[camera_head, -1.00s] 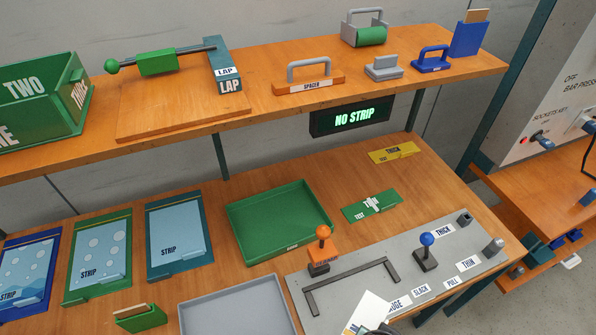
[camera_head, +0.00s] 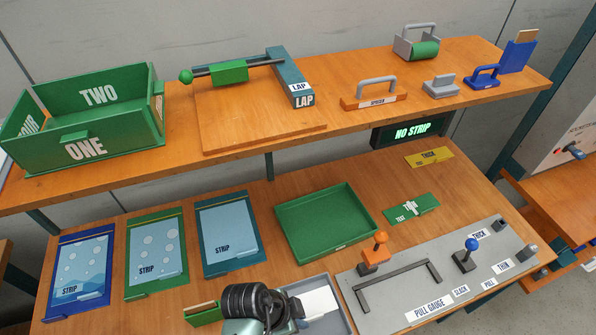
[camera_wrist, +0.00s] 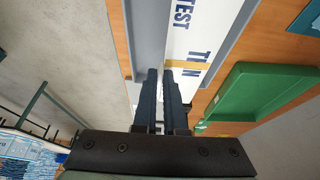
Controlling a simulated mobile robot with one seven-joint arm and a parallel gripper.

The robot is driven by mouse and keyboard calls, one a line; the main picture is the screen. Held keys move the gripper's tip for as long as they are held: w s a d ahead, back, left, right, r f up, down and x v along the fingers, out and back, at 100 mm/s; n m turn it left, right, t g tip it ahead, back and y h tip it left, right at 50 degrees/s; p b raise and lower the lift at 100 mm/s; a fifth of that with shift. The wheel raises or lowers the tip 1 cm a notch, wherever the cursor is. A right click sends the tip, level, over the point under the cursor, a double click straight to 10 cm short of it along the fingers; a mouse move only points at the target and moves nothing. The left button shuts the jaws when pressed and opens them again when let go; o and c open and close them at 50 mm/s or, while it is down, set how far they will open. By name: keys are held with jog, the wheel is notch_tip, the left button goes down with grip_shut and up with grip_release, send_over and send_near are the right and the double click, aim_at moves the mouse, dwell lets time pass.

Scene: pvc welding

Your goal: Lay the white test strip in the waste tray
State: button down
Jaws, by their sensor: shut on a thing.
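My gripper (camera_wrist: 163,85) is shut on the white test strip (camera_wrist: 188,35). The strip has dark lettering reading TEST and THIN and a yellow band, and it reaches away from the fingertips. In the head view, the strip (camera_head: 316,304) shows as a white piece beyond my wrist, over part of a grey tray (camera_head: 343,320). My wrist and the strip hide much of that tray. In the wrist view, the grey tray (camera_wrist: 149,35) lies beside and under the strip. No label on it is readable. I cannot tell whether the strip touches the tray.
A green tray (camera_head: 325,238) stands empty behind the grey tray. The pull gauge plate (camera_head: 405,300) with orange and blue knobs is at the right. Three STRIP boards, including a teal one (camera_head: 227,235), stand at the left. A shelf (camera_head: 350,110) runs above; a sign reads NO STRIP.

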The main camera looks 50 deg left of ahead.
jog(key=shift+f, duration=3.85)
jog(key=shift+f, duration=0.2)
jog(key=c, duration=1)
grip_release()
jog(key=shift+r, duration=0.1)
jog(key=shift+r, duration=0.1)
